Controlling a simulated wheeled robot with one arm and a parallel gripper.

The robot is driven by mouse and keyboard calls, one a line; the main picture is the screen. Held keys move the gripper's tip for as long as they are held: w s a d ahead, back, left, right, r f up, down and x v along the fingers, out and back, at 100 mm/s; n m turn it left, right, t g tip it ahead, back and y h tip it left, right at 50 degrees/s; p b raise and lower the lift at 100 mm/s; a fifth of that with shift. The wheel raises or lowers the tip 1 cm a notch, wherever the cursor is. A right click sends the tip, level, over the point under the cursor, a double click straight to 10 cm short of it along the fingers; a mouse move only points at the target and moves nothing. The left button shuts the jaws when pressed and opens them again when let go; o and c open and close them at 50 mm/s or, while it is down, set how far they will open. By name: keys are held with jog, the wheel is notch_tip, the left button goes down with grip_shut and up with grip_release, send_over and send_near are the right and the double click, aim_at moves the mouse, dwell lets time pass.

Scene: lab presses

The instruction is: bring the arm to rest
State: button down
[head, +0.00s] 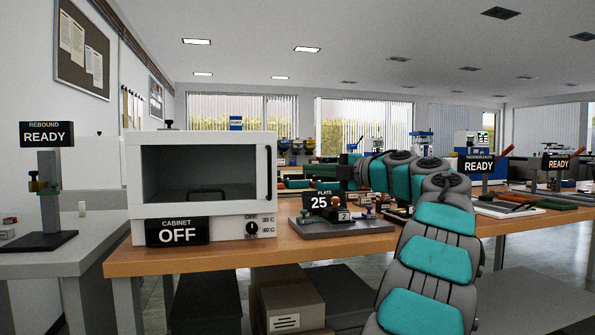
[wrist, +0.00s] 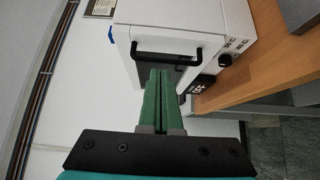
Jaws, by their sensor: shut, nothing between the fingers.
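My arm (head: 430,255) reaches up from the lower right and bends left over the wooden bench. My gripper (head: 297,183) points left, toward the right side of the white cabinet (head: 165,222), and looks apart from it. In the wrist view the two green fingers of my gripper (wrist: 160,75) lie together with nothing between them. The white cabinet also shows in the wrist view (wrist: 185,15), past the fingertips, with its black handle (wrist: 165,50) across the view. In the head view the cabinet door looks closed, and its sign (head: 178,231) reads OFF.
A small stand with a sign (head: 323,202) reading 25 sits on the wooden bench (head: 285,245) below my arm. A gauge stand marked READY (head: 48,190) is on the grey table at left. More READY stands (head: 478,166) are at right. Boxes (head: 290,305) lie under the bench.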

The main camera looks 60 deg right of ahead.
jog(key=shift+s, duration=0.95)
